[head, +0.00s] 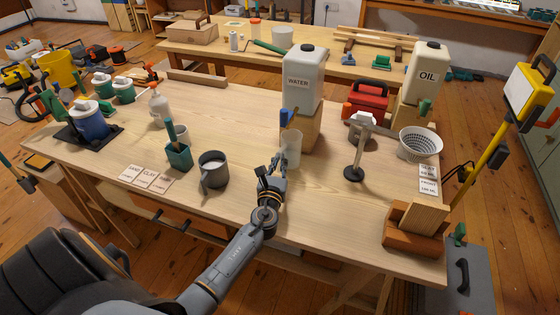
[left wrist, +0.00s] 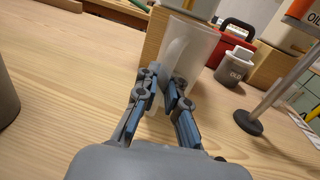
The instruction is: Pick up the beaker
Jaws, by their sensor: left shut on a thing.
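The beaker (head: 291,150) is a translucent, whitish cup near the middle of the table, in front of the wooden block under the WATER container. It also shows in the left wrist view (left wrist: 195,45), with a handle on its near side. My left gripper (head: 272,172) reaches it from the front and is shut on its handle side. In the left wrist view the two fingertips (left wrist: 166,82) close around the handle. The fingers hide part of the beaker's lower side, and I cannot tell whether its base touches the table. My right gripper is not in view.
A WATER container (head: 303,75) stands on a block behind the beaker. A grey mug (head: 213,170) and green pot (head: 178,156) are to the left. A stand with a round base (head: 354,173) and a white basket (head: 420,144) are to the right.

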